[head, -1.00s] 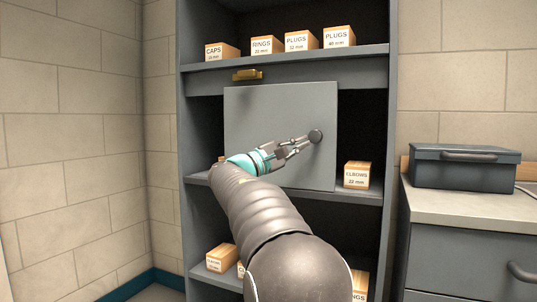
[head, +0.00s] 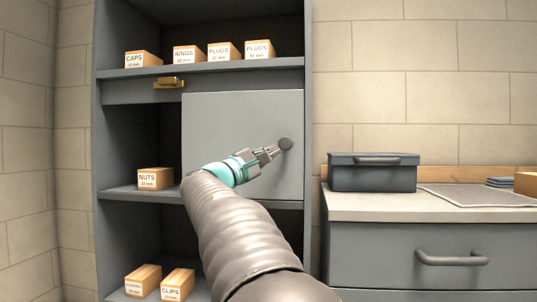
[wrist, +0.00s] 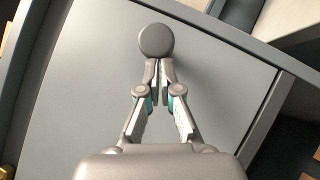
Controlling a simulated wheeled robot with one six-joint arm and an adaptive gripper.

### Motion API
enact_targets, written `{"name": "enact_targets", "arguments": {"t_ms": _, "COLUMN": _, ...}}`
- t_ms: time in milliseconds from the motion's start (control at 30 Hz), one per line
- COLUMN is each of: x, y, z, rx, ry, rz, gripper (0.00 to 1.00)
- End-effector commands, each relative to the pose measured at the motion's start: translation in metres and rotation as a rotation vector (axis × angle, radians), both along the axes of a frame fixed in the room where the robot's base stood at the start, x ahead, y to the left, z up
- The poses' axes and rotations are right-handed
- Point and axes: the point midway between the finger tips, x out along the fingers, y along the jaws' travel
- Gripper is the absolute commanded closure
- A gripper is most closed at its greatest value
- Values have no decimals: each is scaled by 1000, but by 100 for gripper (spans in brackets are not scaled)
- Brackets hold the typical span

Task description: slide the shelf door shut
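The grey shelf door (head: 225,125) is a flat panel over the right part of the shelf's middle compartment. Its right edge is at the shelf's right upright, and the compartment's left part is open. The door's round dark knob (head: 285,143) sits near its right side; it also shows in the wrist view (wrist: 156,40). My gripper (head: 277,151) is just left of the knob in the head view. In the wrist view its fingers (wrist: 160,64) are together with only a thin gap and nothing between them. Their tips are right by the knob; I cannot tell if they touch it.
A NUTS box (head: 155,180) stands in the open left part of the compartment. Several labelled boxes line the shelf above, and two stand below. A dark toolbox (head: 372,175) sits on the counter (head: 350,205) at right.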

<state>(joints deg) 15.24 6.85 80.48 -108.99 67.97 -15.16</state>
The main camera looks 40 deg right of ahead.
Motion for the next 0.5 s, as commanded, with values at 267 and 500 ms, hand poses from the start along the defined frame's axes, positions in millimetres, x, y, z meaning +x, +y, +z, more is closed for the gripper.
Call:
{"name": "enact_targets", "arguments": {"t_ms": 267, "x": -5, "y": -2, "z": 1, "rx": -1, "ry": -9, "rz": -15, "gripper": 100}}
{"name": "enact_targets", "arguments": {"t_ms": 500, "x": 13, "y": 24, "z": -18, "rx": -1, "ry": -4, "rz": -4, "gripper": 100}}
